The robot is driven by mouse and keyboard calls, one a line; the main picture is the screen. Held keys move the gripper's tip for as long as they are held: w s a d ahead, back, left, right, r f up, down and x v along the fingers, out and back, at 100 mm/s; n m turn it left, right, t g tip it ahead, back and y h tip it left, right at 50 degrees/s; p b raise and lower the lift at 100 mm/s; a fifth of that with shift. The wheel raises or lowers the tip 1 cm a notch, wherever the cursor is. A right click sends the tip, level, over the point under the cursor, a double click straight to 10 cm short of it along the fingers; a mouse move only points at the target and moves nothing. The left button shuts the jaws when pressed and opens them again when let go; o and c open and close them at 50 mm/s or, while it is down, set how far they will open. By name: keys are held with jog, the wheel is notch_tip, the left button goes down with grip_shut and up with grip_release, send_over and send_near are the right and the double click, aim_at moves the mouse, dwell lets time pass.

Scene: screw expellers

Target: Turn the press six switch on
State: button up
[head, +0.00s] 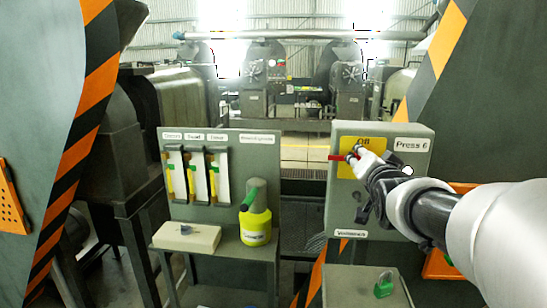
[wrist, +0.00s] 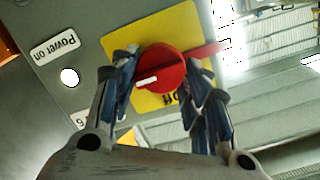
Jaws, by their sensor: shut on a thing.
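The press six switch is a red rotary knob (wrist: 163,70) on a yellow plate (wrist: 185,28), fixed to a grey box (head: 349,202) labelled "Press 6" at the right of the head view. My gripper (wrist: 163,73) has a finger on each side of the knob and is shut on it. In the head view the red handle (head: 340,157) sticks out to the left, about level; my gripper hides most of the knob. An "Off" label is partly hidden behind the knob in the wrist view. A white round lamp (wrist: 69,77) sits beside the "Power on" label (wrist: 55,48).
A grey panel (head: 181,138) at the left holds several tagged tools and a yellow-green bottle (head: 256,226). A green padlock (head: 384,284) lies on a grey stand (head: 345,288) below the box. Striped machine guards (head: 90,85) flank both sides.

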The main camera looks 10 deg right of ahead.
dwell(0.4)
jog(key=o, duration=1.1)
jog(key=shift+c, duration=0.2)
jog(key=shift+s, duration=0.1)
jog(key=v, duration=1.1)
jog(key=shift+s+r, duration=0.15)
jog(key=shift+s, duration=0.2)
jog(key=shift+a, duration=0.2)
jog(key=s+a+f+n+g+y, duration=0.2)
jog(key=s+a+f+n+g, duration=0.3)
jog(key=s+f, duration=0.6)
jog(key=s+a+f+n+g+y, duration=0.2)
jog(key=s+a+f+n+g, duration=0.3)
jog(key=s+a+f, duration=0.3)
jog(key=s+f+g, duration=0.1)
jog(key=s+f, duration=0.2)
jog(key=shift+s+y, duration=0.15)
jog(key=shift+y, duration=0.15)
